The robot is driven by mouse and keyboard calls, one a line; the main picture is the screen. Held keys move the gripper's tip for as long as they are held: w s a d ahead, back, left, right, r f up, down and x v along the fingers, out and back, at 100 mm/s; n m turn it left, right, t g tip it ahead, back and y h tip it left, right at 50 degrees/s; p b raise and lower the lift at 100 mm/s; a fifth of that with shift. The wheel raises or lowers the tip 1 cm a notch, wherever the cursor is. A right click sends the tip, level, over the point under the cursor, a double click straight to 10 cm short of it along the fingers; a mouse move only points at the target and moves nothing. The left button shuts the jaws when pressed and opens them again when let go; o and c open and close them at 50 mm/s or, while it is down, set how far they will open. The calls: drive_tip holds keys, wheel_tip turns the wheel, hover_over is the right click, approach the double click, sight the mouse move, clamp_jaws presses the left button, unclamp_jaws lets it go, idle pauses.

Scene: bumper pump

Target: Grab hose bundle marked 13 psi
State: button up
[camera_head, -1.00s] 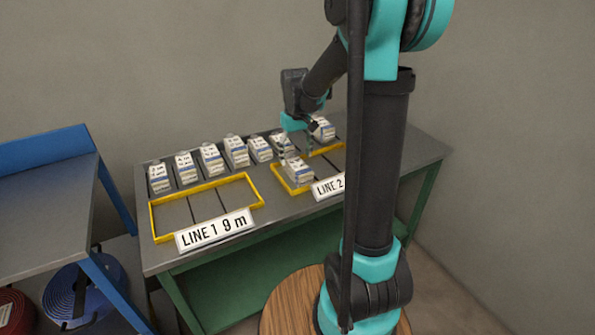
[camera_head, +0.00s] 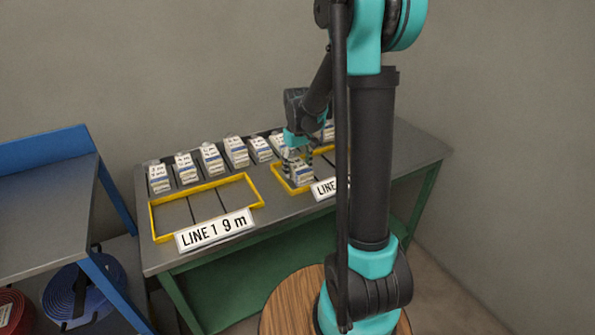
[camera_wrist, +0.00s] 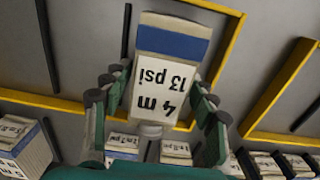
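The hose bundle marked "4 m 13 psi" (camera_wrist: 160,72) is a white and blue block. In the head view it (camera_head: 303,175) sits in the left part of the yellow-framed tray (camera_head: 279,182) behind the LINE 2 sign (camera_head: 325,189). My gripper (camera_head: 298,159) is over it from above. In the wrist view the fingers of my gripper (camera_wrist: 157,88) are spread on both sides of the bundle, with narrow gaps seen beside it. The lower part of the bundle is hidden by the fingers in the head view.
Several similar labelled bundles (camera_head: 236,151) stand in a row along the back of the grey table (camera_head: 160,255). The LINE 1 tray (camera_head: 155,222), behind its "9 m" sign (camera_head: 216,230), is empty. A blue-framed shelf (camera_head: 40,150) stands left, with coiled hoses (camera_head: 83,290) below.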

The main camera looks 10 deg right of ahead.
drive_tip(key=c, duration=1.1)
